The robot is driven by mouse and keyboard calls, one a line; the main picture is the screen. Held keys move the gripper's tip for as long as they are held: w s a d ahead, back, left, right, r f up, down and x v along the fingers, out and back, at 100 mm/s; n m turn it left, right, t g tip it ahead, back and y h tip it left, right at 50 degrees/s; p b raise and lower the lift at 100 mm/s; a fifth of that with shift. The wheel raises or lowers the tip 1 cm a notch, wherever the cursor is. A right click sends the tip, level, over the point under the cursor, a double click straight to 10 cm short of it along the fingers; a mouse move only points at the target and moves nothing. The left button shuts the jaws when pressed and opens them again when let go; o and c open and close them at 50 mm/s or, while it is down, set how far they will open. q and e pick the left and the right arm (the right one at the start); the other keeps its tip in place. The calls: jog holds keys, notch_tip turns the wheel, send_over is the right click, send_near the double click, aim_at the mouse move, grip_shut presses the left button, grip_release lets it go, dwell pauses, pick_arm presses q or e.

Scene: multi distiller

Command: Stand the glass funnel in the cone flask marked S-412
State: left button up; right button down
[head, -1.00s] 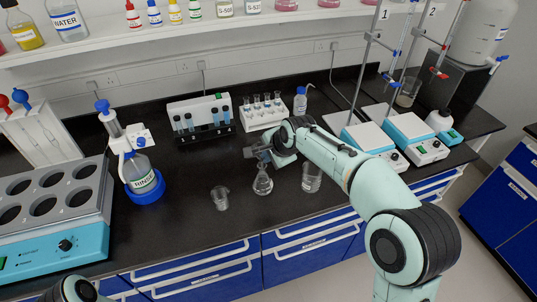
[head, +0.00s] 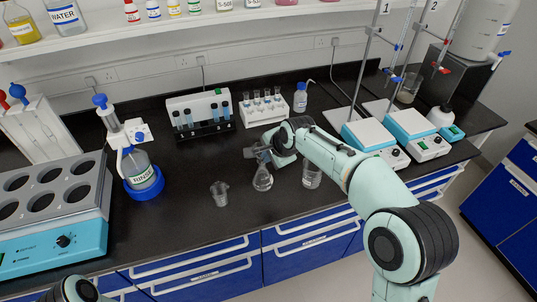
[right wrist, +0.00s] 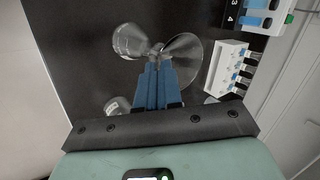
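The cone flask (head: 262,181) stands upright on the black bench near its front edge; its marking is too small to read. My right gripper (head: 262,155) is over its neck. In the right wrist view the blue fingers (right wrist: 157,66) are close together at the narrow part of the glass funnel (right wrist: 184,52), whose wide mouth opens away from the flask (right wrist: 129,42). Funnel and flask meet near the fingertips; I cannot tell whether the stem is inside the neck. In the head view the gripper mostly hides the funnel. My left gripper is out of view.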

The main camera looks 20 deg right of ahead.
jog(key=c, duration=1.2)
grip_release()
jog(key=v, duration=1.3)
jog(key=shift+r, duration=0.2)
